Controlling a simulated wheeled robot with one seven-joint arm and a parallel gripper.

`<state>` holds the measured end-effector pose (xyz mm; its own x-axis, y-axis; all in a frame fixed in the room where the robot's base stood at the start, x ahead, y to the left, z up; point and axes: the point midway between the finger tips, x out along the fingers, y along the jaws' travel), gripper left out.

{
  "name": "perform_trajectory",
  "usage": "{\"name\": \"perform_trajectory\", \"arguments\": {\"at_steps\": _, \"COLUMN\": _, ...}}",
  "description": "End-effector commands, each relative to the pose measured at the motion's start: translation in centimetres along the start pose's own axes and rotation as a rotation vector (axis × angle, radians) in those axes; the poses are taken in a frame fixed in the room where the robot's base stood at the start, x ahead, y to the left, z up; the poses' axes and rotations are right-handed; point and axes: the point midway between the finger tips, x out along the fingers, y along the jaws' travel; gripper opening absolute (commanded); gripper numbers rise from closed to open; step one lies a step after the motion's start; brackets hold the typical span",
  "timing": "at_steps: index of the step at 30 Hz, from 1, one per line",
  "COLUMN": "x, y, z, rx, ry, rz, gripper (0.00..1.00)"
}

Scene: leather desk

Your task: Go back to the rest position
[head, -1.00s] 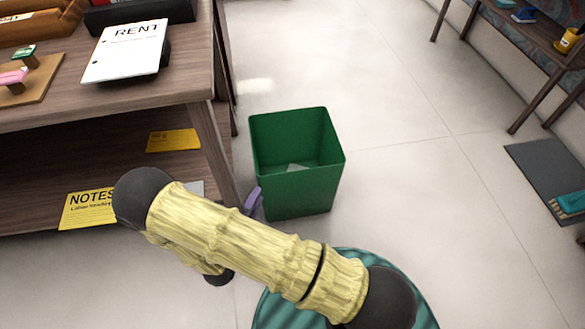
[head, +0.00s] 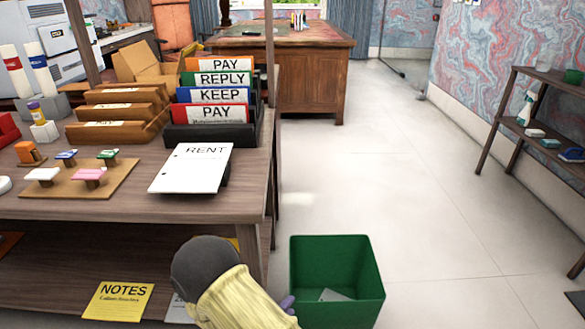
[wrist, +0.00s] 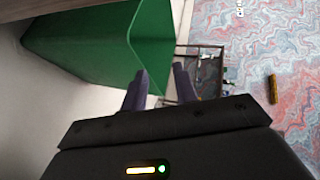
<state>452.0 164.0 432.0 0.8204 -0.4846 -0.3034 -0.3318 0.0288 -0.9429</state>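My gripper (wrist: 160,88) shows in the wrist view with its two dark purple fingers apart and nothing between them. In the head view only a small purple part of it shows beside the bin, and my yellow arm hides most of it. The green bin (head: 337,255) stands on the floor right of the desk, with a pale piece of paper (head: 335,295) inside. The bin also shows in the wrist view (wrist: 95,45), at the upper left, beyond the fingers.
The desk (head: 120,207) at left holds a RENT paper (head: 192,167), upright labelled folders (head: 213,95), wooden trays (head: 118,113) and stamps. A yellow NOTES sheet (head: 118,301) lies on its lower shelf. A shelf (head: 528,122) stands at right. The floor (head: 400,190) between is clear.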

Motion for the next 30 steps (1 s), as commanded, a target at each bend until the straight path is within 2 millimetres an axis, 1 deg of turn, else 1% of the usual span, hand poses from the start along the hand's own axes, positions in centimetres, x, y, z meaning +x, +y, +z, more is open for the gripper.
{"name": "perform_trajectory", "arguments": {"at_steps": 1, "x": 0.7, "y": -1.7, "z": 0.1, "rx": -0.029, "ry": -0.023, "rz": 0.064, "gripper": 0.29}}
{"name": "perform_trajectory", "arguments": {"at_steps": 6, "x": 2.0, "y": -5.1, "z": 0.5, "rx": -0.199, "ry": -0.171, "rz": 0.258, "gripper": 0.29}}
{"name": "perform_trajectory", "arguments": {"at_steps": 10, "x": 2.1, "y": -8.0, "z": 0.0, "rx": -0.352, "ry": -0.314, "rz": 0.357, "gripper": 0.29}}
{"name": "perform_trajectory", "arguments": {"at_steps": 14, "x": 1.6, "y": -11.0, "z": -1.5, "rx": -0.525, "ry": -0.468, "rz": 0.416, "gripper": 0.29}}
{"name": "perform_trajectory", "arguments": {"at_steps": 17, "x": 0.8, "y": -13.2, "z": -3.3, "rx": -0.671, "ry": -0.588, "rz": 0.438, "gripper": 0.29}}
{"name": "perform_trajectory", "arguments": {"at_steps": 20, "x": -0.3, "y": -15.3, "z": -5.6, "rx": -0.830, "ry": -0.704, "rz": 0.442, "gripper": 0.29}}
{"name": "perform_trajectory", "arguments": {"at_steps": 23, "x": -1.7, "y": -17.1, "z": -8.6, "rx": -0.998, "ry": -0.812, "rz": 0.436, "gripper": 0.29}}
{"name": "perform_trajectory", "arguments": {"at_steps": 24, "x": -2.2, "y": -17.6, "z": -9.8, "rx": -1.067, "ry": -0.852, "rz": 0.433, "gripper": 0.29}}
{"name": "perform_trajectory", "arguments": {"at_steps": 27, "x": -3.7, "y": -18.8, "z": -12.9, "rx": -1.226, "ry": -0.938, "rz": 0.423, "gripper": 0.29}}
{"name": "perform_trajectory", "arguments": {"at_steps": 30, "x": -5.0, "y": -19.4, "z": -15.7, "rx": -1.362, "ry": -1.005, "rz": 0.418, "gripper": 0.29}}
